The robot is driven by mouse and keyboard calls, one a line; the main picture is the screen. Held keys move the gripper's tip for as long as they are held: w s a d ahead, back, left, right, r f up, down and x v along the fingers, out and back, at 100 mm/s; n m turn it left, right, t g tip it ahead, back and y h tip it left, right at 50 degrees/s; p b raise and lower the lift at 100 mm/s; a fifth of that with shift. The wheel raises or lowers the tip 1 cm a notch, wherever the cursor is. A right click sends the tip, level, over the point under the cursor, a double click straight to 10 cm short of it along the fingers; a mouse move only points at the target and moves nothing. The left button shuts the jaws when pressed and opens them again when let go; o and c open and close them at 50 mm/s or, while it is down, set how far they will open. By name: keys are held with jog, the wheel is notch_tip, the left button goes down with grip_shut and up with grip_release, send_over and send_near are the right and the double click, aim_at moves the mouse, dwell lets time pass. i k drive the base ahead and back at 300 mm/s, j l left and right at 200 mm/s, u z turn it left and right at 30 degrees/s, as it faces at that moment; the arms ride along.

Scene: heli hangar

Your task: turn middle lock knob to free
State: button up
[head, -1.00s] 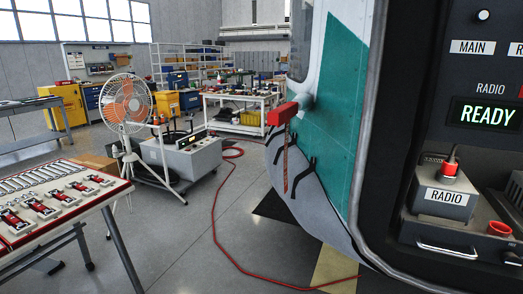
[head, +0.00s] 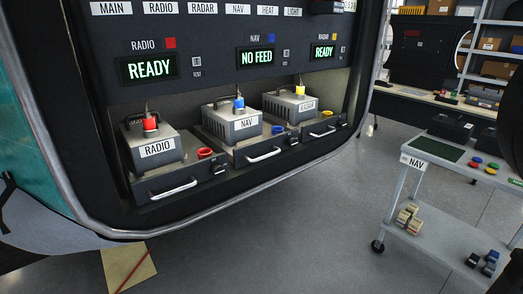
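The middle lock knob, a small blue one (head: 277,129), sits at the front right of the middle tray (head: 250,152) in the open helicopter bay. Whether it is turned to lock or free is too small to tell. The grey NAV box (head: 236,122) stands on this tray, with a blue plug and cable on top. The display above it (head: 256,57) reads NO FEED. A red knob (head: 205,153) is on the RADIO tray at left, and a yellow knob (head: 327,113) on the RADAR tray at right. My gripper is not in view.
The RADIO box (head: 157,147) and RADAR box (head: 297,104) flank the NAV box; their displays read READY. A grey cart (head: 440,160) labelled NAV stands at right with coloured caps. A bench and shelves are behind it.

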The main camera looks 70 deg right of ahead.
aim_at(292, 142)
jog(key=z, duration=1.45)
